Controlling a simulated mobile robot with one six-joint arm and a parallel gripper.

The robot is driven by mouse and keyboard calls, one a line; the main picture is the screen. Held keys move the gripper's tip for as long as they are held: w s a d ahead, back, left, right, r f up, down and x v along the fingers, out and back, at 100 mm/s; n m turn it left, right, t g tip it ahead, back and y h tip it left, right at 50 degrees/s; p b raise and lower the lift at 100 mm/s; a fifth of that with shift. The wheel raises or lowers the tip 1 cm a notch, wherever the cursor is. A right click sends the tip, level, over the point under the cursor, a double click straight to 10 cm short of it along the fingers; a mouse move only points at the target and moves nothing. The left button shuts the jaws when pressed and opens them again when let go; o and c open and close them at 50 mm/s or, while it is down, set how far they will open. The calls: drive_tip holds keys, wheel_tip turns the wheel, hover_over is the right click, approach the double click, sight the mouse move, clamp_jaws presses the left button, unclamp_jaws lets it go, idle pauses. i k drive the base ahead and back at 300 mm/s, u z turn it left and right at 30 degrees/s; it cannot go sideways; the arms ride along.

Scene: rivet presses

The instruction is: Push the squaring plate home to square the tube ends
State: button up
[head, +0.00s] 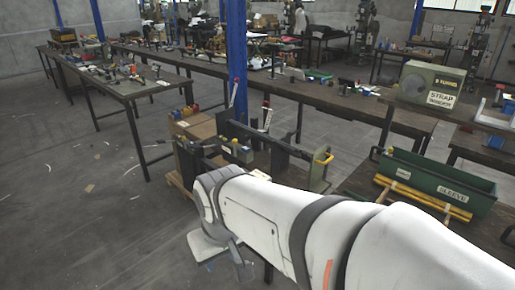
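A bench fixture with dark upright plates (281,152) stands past the far part of my arm. At its right end is a grey-green plate (318,176) with a yellow handle (324,158); it looks upright, and I cannot tell for sure that it is the squaring plate. Two upright levers with red tips (266,115) stand at the fixture. I cannot make out the tube ends, and my arm hides the fixture's near side. My arm reaches from the lower right to the fixture's near left side.
A green SLEEVE bin (442,180) with yellow rods (420,196) in front is on the right bench. A green STRAP box (430,85) stands behind. A blue post (237,60) rises behind the fixture. Cardboard boxes (190,127) are at its left. The left floor is open.

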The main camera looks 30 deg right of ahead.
sight(315, 185)
drive_tip(key=z, duration=1.5)
drive_tip(key=i, duration=0.95)
drive_tip(key=z, duration=0.85)
drive_tip(key=k, duration=0.95)
drive_tip(key=u, duration=0.5)
drive_tip(key=i, duration=0.55)
drive_tip(key=u, duration=0.05)
